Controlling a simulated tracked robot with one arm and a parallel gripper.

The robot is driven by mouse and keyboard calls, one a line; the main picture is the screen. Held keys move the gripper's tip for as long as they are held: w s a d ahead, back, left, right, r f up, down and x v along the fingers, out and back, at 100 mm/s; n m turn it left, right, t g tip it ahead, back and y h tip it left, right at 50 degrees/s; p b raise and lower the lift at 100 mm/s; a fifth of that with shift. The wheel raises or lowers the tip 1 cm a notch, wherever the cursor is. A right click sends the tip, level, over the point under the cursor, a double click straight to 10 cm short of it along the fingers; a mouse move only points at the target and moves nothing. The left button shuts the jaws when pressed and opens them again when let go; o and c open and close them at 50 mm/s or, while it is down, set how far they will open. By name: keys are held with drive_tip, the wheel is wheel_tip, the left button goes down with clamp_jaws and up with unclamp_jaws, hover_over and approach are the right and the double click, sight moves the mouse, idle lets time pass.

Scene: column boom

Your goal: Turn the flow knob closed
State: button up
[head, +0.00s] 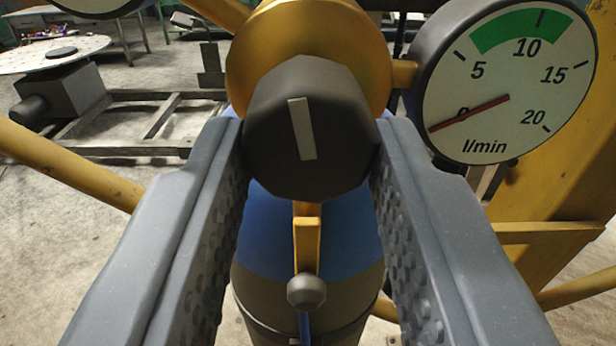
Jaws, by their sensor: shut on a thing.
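The flow knob (335,135) is a dark, many-sided knob in the upper middle of the head view. It sits in front of a round brass body (262,50). Its pale marker line (301,128) stands close to upright, its top tilted slightly left. My gripper (308,150) has its two grey padded fingers on the left and right sides of the knob, shut on it. The flow gauge (510,85) to the right reads in l/min. Its red needle (470,113) points down-left, at or just below the 0 mark, and covers part of that mark.
A blue and grey cylinder (262,235) stands below the knob. A brass lever (306,243) with a grey ball end hangs between my fingers. Yellow frame bars (70,165) flank both sides. A round table (50,54) and metal frames stand behind on the concrete floor.

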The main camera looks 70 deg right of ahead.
drive_tip(key=shift+s+d+r+n, duration=0.1)
drive_tip(key=shift+d+r+n, duration=0.15)
drive_tip(key=shift+r+n, duration=0.05)
drive_tip(key=shift+r+n+p, duration=0.1)
drive_tip(key=shift+n+p, duration=0.6)
drive_tip(key=shift+n, duration=0.2)
drive_tip(key=shift+d+n+p, duration=0.15)
drive_tip(key=shift+n+p, duration=0.45)
drive_tip(key=shift+n, duration=0.2)
drive_tip(key=n+p, duration=0.3)
drive_tip(key=n, duration=0.1)
drive_tip(key=shift+s+n, duration=0.1)
drive_tip(key=shift+n, duration=0.2)
drive_tip(key=n+p, duration=0.5)
drive_tip(key=shift+n, duration=0.4)
drive_tip(key=shift+n+p, duration=0.8)
drive_tip(key=shift+f, duration=0.25)
